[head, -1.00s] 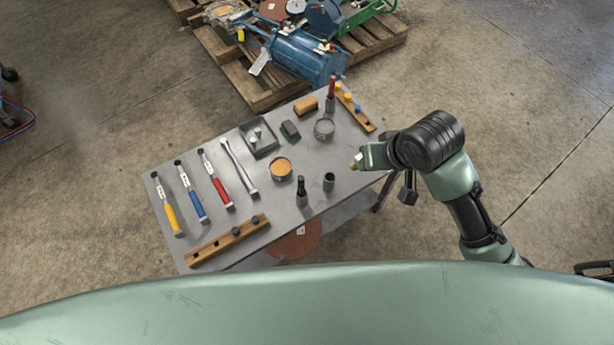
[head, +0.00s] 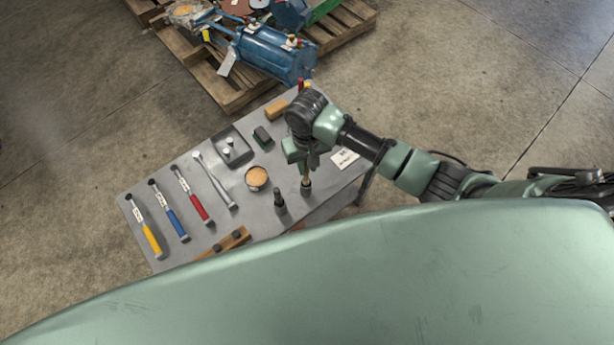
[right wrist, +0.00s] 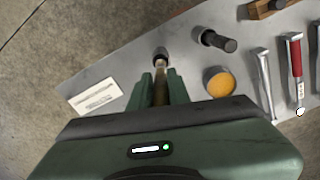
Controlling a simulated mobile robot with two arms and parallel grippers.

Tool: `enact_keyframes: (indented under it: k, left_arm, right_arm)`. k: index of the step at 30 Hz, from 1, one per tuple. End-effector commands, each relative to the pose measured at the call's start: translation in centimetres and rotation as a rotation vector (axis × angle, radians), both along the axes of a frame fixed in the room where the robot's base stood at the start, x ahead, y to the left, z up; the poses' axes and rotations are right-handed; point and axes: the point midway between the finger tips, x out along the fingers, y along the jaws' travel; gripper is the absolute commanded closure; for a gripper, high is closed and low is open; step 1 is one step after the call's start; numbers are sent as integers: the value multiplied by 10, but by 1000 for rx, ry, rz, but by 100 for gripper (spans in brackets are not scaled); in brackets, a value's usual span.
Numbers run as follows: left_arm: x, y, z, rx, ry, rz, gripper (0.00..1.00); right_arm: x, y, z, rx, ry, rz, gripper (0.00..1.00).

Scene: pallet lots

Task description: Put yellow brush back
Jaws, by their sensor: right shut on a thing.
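My right gripper (head: 304,158) is shut on the brush (head: 306,177), which points down and shows a tan, wood-coloured part. In the right wrist view the brush (right wrist: 160,92) is between the two green fingers of the gripper (right wrist: 160,80). Its lower end lines up with a small dark cup (head: 306,188) near the table's front edge; the cup also shows in the right wrist view (right wrist: 160,53). I cannot tell whether the end is inside the cup or just above it. The brush's yellow part is hidden. My left gripper is not in view.
A round tin (head: 256,179) of orange stuff and a printed card (head: 344,159) lie near. Several hand tools lie on the left of the table (head: 225,215). A loaded pallet (head: 240,92) stands behind.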

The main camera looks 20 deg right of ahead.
Motion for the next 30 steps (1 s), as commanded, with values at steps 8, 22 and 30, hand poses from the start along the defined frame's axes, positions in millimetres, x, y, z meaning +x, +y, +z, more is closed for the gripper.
enact_keyframes:
  k: [8,22,30]
  left_arm:
    - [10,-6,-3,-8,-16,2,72]
    - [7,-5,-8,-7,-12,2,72]
    - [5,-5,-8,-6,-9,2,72]
  right_arm:
    - [0,0,-32,0,0,0,100]
    - [0,0,-70,0,-2,1,100]
    - [0,0,-70,0,-1,0,61]
